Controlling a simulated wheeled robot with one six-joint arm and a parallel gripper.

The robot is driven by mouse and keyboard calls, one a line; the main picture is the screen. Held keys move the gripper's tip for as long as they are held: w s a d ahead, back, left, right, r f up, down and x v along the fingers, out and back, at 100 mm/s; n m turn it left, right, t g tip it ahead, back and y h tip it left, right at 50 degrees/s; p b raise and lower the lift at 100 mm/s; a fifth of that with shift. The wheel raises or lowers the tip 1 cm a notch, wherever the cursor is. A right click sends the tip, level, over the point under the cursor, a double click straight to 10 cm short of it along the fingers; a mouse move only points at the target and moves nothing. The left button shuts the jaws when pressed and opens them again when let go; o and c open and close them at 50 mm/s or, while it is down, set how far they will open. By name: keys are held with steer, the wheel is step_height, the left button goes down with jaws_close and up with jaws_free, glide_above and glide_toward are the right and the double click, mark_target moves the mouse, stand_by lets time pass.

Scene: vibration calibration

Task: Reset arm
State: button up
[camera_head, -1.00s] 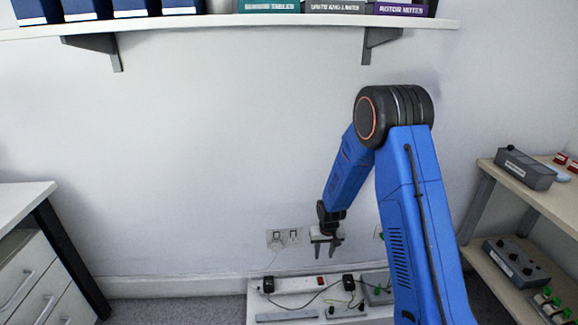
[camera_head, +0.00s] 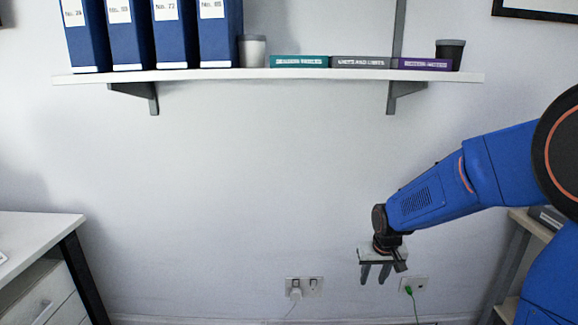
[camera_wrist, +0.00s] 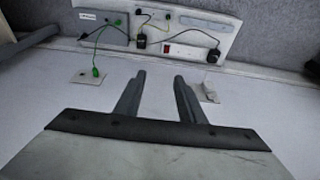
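My blue arm reaches in from the right side of the head view. Its gripper (camera_head: 373,281) points down in front of the white wall, above and between two wall outlets. In the wrist view the two dark fingers of the gripper (camera_wrist: 159,78) stand apart with nothing between them. The gripper is open and empty.
A white double socket (camera_head: 304,285) with a plug and a plate with a green plug (camera_head: 413,286) are on the wall. A white panel (camera_wrist: 190,28) with cables lies below. A shelf (camera_head: 270,74) holds binders and books. A white desk (camera_head: 35,226) stands left. The wall's middle is clear.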

steer(key=s+d+r, duration=0.1)
steer(key=s+r, duration=0.3)
steer(key=s, duration=0.6)
steer(key=s+d+r+t, duration=0.1)
steer(key=s+r, duration=0.4)
steer(key=s, duration=0.5)
steer(key=s+d+r+t, duration=0.1)
steer(key=s+r, duration=0.3)
steer(key=s, duration=0.6)
steer(key=shift+d+r, duration=0.15)
steer(key=shift+r, duration=0.1)
